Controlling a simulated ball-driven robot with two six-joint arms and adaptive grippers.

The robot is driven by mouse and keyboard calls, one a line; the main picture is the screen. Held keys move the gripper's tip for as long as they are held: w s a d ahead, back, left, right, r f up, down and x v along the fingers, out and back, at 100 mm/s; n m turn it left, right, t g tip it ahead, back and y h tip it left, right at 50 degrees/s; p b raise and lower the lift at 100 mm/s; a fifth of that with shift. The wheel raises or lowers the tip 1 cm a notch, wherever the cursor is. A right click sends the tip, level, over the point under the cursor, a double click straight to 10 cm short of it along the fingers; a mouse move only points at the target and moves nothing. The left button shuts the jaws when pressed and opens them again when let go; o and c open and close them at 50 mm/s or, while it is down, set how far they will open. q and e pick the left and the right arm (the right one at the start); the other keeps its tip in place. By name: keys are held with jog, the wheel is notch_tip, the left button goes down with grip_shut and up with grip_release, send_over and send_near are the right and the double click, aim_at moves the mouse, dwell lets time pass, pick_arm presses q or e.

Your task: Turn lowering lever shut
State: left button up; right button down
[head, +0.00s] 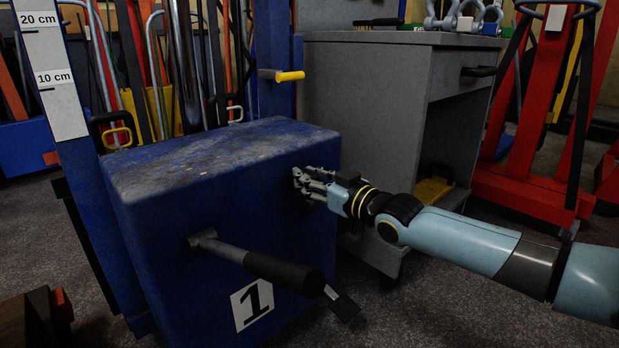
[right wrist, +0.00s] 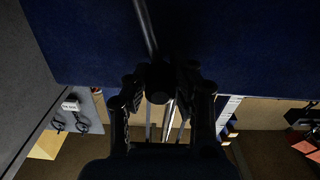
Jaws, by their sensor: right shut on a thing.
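A large blue block-shaped housing (head: 180,215), marked with a white "1" plate, stands at the centre of the head view. A metal lever with a black grip (head: 285,272) sticks out from its front face. A thin lever with a yellow handle (head: 290,76) is on the blue post behind. My right gripper (head: 303,182) is at the upper right of the housing's front face. In the right wrist view its fingers (right wrist: 162,90) close around the dark end of a thin metal rod (right wrist: 147,28) against the blue surface. The fingers hide this lever in the head view. My left gripper is out of view.
A grey cabinet (head: 370,95) on castors stands right behind the housing. A red jack frame (head: 530,185) is at the far right. A blue post with a white height scale (head: 52,75) rises at the left. Open carpet lies in front right.

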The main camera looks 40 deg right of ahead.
jog(key=a+n, duration=0.1)
jog(key=a+f+n, duration=0.1)
jog(key=a+n+p, duration=0.1)
jog(key=shift+s+f+n, duration=0.1)
jog(key=shift+f+n, duration=0.15)
jog(key=shift+n, duration=0.15)
jog(key=shift+a+f+n+p, duration=0.25)
jog(key=shift+a+n+p, duration=0.05)
jog(key=shift+n, duration=0.1)
jog(key=shift+s+a+f+n, duration=0.1)
jog(key=shift+a+f+n, duration=0.1)
jog(key=shift+f+n, duration=0.2)
jog(key=c, duration=1.1)
grip_release()
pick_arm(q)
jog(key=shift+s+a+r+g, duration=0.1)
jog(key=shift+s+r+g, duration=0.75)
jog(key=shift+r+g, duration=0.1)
pick_arm(e)
jog(key=shift+r, duration=0.1)
jog(key=s, duration=0.8)
jog(key=s+d, duration=0.1)
jog(key=s, duration=0.3)
